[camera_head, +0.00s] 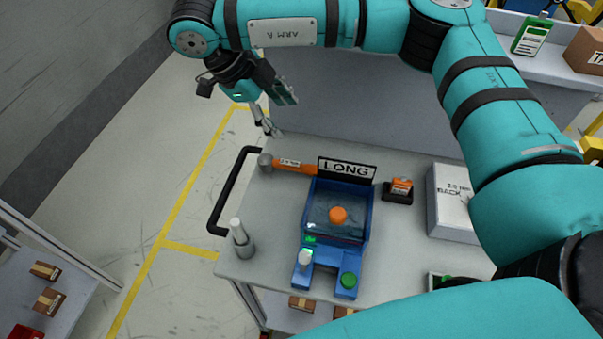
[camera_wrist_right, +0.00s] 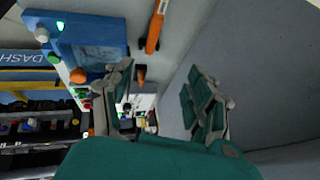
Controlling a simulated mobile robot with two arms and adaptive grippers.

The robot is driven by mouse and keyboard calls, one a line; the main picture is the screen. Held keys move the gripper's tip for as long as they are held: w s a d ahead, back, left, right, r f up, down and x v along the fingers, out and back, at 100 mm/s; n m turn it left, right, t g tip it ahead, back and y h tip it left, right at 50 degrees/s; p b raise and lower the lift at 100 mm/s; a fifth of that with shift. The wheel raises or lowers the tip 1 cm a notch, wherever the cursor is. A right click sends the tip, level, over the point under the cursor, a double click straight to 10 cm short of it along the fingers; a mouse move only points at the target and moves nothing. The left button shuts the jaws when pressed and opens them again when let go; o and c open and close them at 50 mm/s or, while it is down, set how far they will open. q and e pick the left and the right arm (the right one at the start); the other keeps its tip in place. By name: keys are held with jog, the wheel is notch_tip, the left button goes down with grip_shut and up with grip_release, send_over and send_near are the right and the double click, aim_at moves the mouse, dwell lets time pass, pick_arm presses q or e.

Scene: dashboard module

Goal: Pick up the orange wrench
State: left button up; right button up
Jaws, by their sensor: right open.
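The orange wrench (camera_head: 295,166) lies at the far left of the cart top in the head view, its grey end toward the cart handle. Its right end is hidden behind the LONG sign (camera_head: 347,171). My right gripper (camera_head: 274,110) is open and empty, above and beyond the cart's far edge, apart from the wrench. In the right wrist view the wrench (camera_wrist_right: 155,30) shows at the top, beyond the open fingers of my right gripper (camera_wrist_right: 160,78). My left gripper is not in view.
A blue module (camera_head: 367,215) with an orange knob stands just in front of the wrench. A grey post (camera_head: 241,240) stands at the left edge, near the black handle (camera_head: 232,190). A small black holder (camera_head: 397,197) and a white box (camera_head: 452,205) stand right.

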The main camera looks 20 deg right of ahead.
notch_tip(320, 180, down, 6)
jog(key=b, duration=0.5)
send_near(310, 167)
jog(key=x, duration=0.6)
jog(key=shift+s+d+f+p, duration=0.15)
jog(key=shift+d+f+p, duration=0.1)
jog(key=shift+d+p, duration=0.1)
jog(key=p+x, duration=0.1)
jog(key=x, duration=0.3)
jog(key=shift+f, duration=0.25)
jog(key=shift+a, duration=0.1)
grip_shut()
